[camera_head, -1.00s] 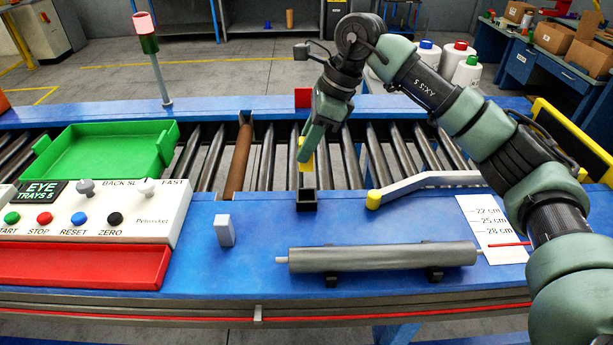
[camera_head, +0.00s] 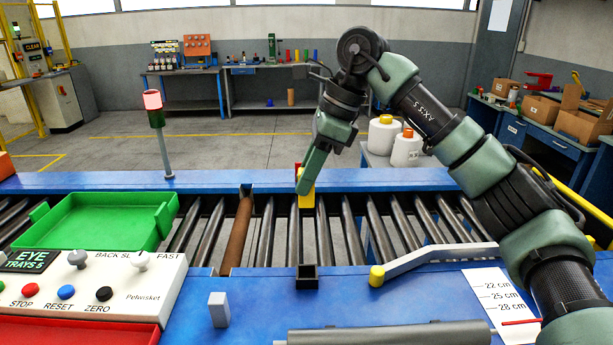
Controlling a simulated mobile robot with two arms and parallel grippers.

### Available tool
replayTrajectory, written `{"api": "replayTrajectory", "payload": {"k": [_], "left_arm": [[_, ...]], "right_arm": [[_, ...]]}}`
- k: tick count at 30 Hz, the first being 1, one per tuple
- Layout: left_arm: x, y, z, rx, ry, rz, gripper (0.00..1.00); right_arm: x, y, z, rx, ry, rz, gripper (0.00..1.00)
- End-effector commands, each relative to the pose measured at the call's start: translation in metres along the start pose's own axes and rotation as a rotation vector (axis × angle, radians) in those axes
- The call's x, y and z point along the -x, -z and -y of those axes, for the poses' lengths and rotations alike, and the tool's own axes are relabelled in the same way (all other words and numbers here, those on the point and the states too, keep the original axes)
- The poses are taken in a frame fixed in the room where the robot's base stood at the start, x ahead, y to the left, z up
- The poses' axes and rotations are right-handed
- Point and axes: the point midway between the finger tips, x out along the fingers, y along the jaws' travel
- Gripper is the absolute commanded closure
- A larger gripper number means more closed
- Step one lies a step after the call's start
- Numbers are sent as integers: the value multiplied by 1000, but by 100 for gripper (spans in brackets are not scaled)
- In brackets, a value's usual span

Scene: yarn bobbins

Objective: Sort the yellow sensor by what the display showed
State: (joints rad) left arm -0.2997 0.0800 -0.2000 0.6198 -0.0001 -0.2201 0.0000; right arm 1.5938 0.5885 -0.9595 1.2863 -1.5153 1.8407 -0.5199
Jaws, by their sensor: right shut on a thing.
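My right gripper (camera_head: 303,188) is shut on the yellow sensor (camera_head: 307,200), whose lower part shows below the fingers. It is held above the conveyor rollers, clear of the small black square holder (camera_head: 307,277) on the blue front rail. The display (camera_head: 28,261) on the white control panel reads "EYE TRAYS 5"; its left edge is cut off. A green tray (camera_head: 98,222) lies at the left over the rollers. A red tray (camera_head: 75,331) lies in front of the panel, partly cut off. My left gripper is not in view.
A grey block (camera_head: 218,309) stands on the front rail. A grey roller (camera_head: 390,333) lies at the bottom edge. A yellow-tipped grey guide arm (camera_head: 430,262) reaches in from the right. A red-and-green signal post (camera_head: 158,130) rises at the back left.

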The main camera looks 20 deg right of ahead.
Motion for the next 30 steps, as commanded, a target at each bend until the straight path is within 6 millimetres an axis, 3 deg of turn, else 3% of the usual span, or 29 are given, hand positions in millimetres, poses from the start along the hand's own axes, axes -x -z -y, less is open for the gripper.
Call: {"api": "replayTrajectory", "payload": {"k": [14,30], "left_arm": [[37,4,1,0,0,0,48],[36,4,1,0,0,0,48]], "right_arm": [[36,-15,0,0,1,0,100],[35,-14,0,0,1,1,100]]}}
